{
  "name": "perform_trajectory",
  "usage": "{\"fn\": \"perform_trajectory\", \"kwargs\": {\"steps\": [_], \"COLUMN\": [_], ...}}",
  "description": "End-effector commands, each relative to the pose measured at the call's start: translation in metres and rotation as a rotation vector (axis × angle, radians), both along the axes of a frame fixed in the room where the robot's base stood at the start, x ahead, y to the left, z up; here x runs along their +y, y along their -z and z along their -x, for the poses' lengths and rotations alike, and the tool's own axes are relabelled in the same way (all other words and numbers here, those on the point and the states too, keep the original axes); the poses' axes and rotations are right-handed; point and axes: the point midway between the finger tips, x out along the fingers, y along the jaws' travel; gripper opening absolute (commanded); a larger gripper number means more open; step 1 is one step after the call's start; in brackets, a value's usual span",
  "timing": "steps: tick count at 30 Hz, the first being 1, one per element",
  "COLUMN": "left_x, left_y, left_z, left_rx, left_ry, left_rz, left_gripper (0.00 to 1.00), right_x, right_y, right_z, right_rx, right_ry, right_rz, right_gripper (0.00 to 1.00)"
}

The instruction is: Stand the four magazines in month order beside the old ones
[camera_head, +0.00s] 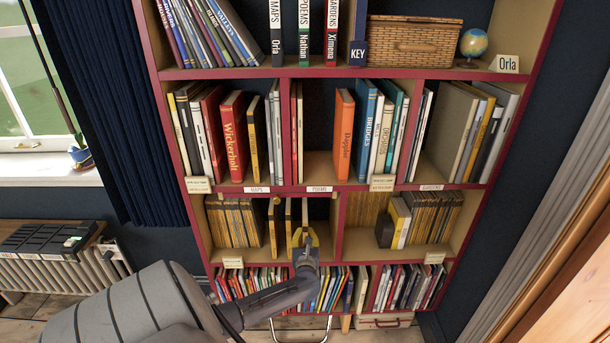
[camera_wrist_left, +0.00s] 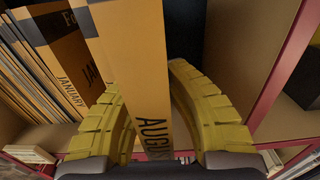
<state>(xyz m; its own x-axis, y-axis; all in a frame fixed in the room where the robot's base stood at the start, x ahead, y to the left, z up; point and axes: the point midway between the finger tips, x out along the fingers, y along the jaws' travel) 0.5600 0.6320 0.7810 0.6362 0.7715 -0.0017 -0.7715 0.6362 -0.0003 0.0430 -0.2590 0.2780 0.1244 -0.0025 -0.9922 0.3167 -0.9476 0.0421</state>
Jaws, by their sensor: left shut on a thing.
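My left gripper (camera_head: 303,240) is in the left compartment of the third shelf. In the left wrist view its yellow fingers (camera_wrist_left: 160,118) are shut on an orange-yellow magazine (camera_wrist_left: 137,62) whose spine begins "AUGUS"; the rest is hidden. The magazine is upright between the fingers. To its left stand two like magazines (camera_wrist_left: 55,45), one marked "JANUARY", the other "JAN" and then hidden. In the head view these thin magazines (camera_head: 273,228) stand just left of my gripper. The row of old magazines (camera_head: 232,224) fills the compartment's left end. My right gripper is not in view.
A red-edged divider (camera_wrist_left: 285,70) stands right of the held magazine, with a clear gap between. Beyond it, the right compartment holds more magazines (camera_head: 435,216) and a dark box-like item (camera_head: 385,233). Packed books (camera_head: 235,283) fill the shelf below. A shelf board (camera_head: 320,187) runs closely above.

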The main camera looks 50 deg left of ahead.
Motion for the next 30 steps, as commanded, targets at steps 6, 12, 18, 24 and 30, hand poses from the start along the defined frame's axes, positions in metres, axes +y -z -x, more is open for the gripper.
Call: {"fn": "perform_trajectory", "kwargs": {"steps": [6,12,18,24,30], "left_x": [0.02,0.037,0.055,0.07,0.073], "left_y": [-0.002,-0.002,-0.003,-0.002,0.011], "left_z": [-0.017,-0.031,-0.045,-0.058,-0.059], "left_rx": [-0.001,-0.003,-0.002,0.0,-0.001], "left_ry": [0.0,-0.001,-0.001,0.0,-0.002], "left_rz": [-0.004,-0.003,-0.004,-0.004,-0.002], "left_gripper": [0.0,0.0,0.0,0.0,0.0], "right_x": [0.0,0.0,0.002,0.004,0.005], "right_y": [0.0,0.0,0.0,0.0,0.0], "right_z": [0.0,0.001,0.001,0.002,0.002], "right_rx": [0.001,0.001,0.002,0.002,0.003], "right_ry": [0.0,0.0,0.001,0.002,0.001], "right_rz": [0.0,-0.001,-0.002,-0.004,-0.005], "right_gripper": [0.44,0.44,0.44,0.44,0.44]}}
